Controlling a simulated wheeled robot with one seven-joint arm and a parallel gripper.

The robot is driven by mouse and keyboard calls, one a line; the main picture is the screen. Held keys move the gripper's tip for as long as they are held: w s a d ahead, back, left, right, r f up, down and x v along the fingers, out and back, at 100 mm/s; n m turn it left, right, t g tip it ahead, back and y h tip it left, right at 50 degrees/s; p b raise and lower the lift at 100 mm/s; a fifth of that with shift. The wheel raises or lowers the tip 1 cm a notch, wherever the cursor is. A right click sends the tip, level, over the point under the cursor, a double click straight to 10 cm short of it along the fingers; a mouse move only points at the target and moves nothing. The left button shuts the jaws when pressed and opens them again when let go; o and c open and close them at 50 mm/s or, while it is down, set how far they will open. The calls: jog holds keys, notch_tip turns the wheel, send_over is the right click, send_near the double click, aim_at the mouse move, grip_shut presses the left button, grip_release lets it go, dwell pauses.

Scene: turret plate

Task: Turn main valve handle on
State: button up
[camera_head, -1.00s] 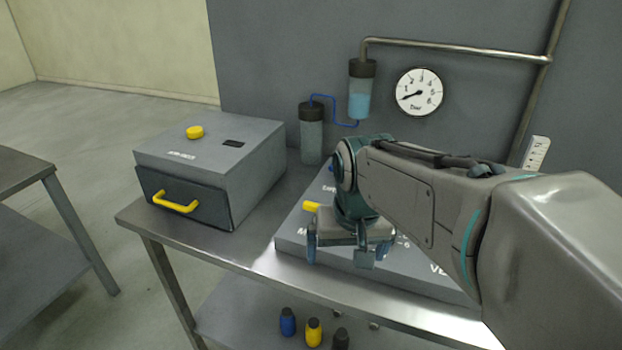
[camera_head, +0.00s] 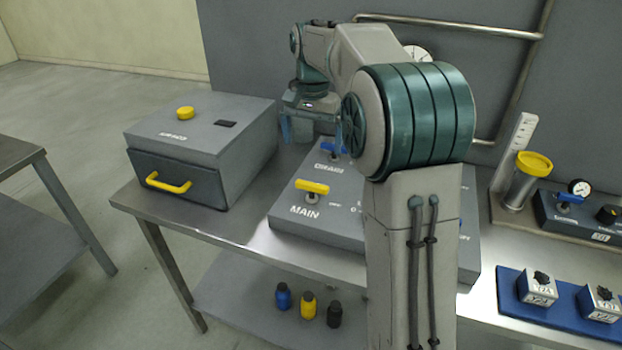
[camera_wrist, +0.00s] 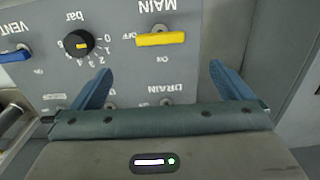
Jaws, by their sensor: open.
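The main valve handle (camera_head: 312,187) is a yellow bar at the front left of the grey valve panel (camera_head: 290,222), above the word MAIN. It lies crosswise, in line with the small OFF label beside it. In the wrist view the yellow handle (camera_wrist: 160,39) shows upside down with its lettering, beyond the fingertips and between their lines. My gripper (camera_wrist: 161,70) is open and empty, its two blue fingers apart. In the head view my gripper (camera_head: 312,130) is behind the handle, near the panel's back left, not touching the handle.
A blue DRAIN handle (camera_head: 335,149) sits behind the main handle. The wrist view shows a black bar knob (camera_wrist: 78,43) and a blue VENT handle (camera_wrist: 14,56). A grey drawer box (camera_head: 205,145) stands left of the panel. My arm hides the panel's right part.

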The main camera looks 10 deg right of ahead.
aim_at(312, 184)
notch_tip(312, 184, down, 12)
dwell(0.4)
